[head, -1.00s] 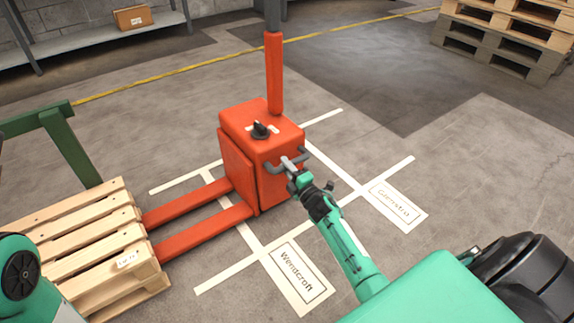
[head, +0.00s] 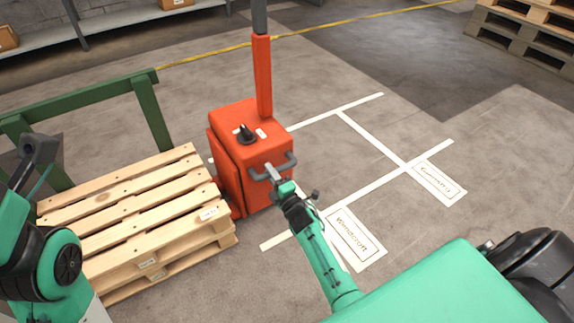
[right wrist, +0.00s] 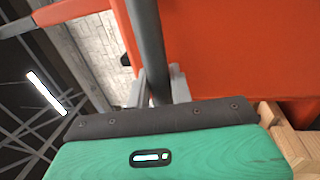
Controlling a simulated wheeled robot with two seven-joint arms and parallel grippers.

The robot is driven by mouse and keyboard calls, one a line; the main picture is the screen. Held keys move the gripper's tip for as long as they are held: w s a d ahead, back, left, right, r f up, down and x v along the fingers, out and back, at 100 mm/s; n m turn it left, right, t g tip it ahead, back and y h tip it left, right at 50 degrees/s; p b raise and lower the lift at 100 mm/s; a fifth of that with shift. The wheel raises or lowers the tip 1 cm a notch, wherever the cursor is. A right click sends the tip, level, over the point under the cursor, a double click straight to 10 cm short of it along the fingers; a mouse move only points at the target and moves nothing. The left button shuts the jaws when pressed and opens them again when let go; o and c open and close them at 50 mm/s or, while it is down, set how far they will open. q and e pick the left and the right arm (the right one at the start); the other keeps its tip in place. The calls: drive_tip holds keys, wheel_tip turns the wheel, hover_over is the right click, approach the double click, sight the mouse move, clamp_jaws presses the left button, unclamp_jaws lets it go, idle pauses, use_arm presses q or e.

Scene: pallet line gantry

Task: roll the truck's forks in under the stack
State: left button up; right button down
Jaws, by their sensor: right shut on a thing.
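The orange-red truck (head: 250,160) stands upright with its body close against the right end of the wooden pallet stack (head: 140,215). Its forks are almost wholly hidden by the stack; only a short red part shows low beside the body. My right gripper (head: 275,176) is shut on the truck's grey handle bar (head: 287,163). In the right wrist view the gripper's fingers (right wrist: 157,90) are on either side of the dark bar (right wrist: 148,45), with the orange body behind. My left arm is at the left edge, with its dark gripper end (head: 38,150) near the stack; its jaws are unclear.
A green rail frame (head: 150,112) stands behind the stack. White floor lines (head: 375,140) and the Wendcroft floor label (head: 352,235) lie right of the truck on clear floor. A shelf (head: 110,30) and more pallets (head: 520,40) are at the back.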

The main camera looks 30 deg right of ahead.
sight(262, 175)
drive_tip(key=shift+a+r, duration=0.15)
drive_tip(key=shift+a, duration=0.65)
drive_tip(key=shift+a+r, duration=0.1)
drive_tip(key=shift+a, duration=0.65)
drive_tip(key=c, duration=1.3)
unclamp_jaws()
drive_tip(key=shift+f, duration=0.2)
